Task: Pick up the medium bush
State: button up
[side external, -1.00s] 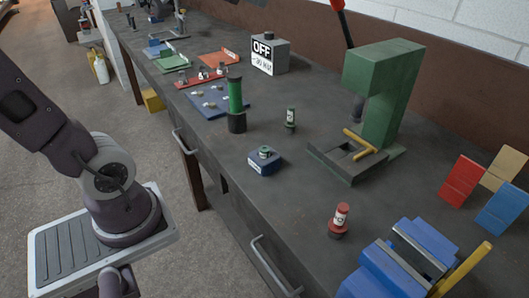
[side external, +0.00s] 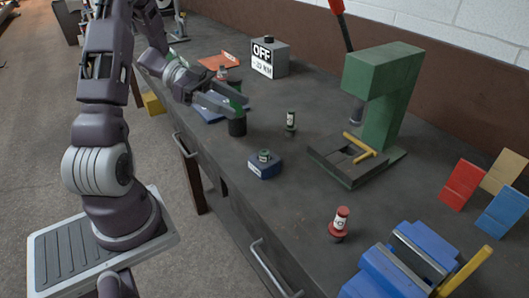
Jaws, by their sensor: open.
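Which part is the medium bush I cannot tell for sure; the labels are too small to read fully. A small green ring-like piece (side external: 264,155) sits on a blue block (side external: 265,168) mid-bench.
A green press (side external: 390,95) with a yellow bar stands at the back right. A blue vise (side external: 395,270) is at the front right, beside red, tan and blue plates (side external: 463,182). A grey OFF box (side external: 270,58) stands behind. The bench between the blue block and red plug is clear.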

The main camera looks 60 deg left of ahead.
send_near(264, 152)
jog(key=shift+w+d+f, duration=0.5)
jog(key=shift+d+f, duration=0.05)
jog(key=shift+d, duration=0.1)
jog(key=x, duration=0.6)
jog(key=shift+w+d+r, duration=0.15)
jog(key=shift+w+d, duration=0.05)
jog(key=shift+d, duration=0.15)
grip_shut()
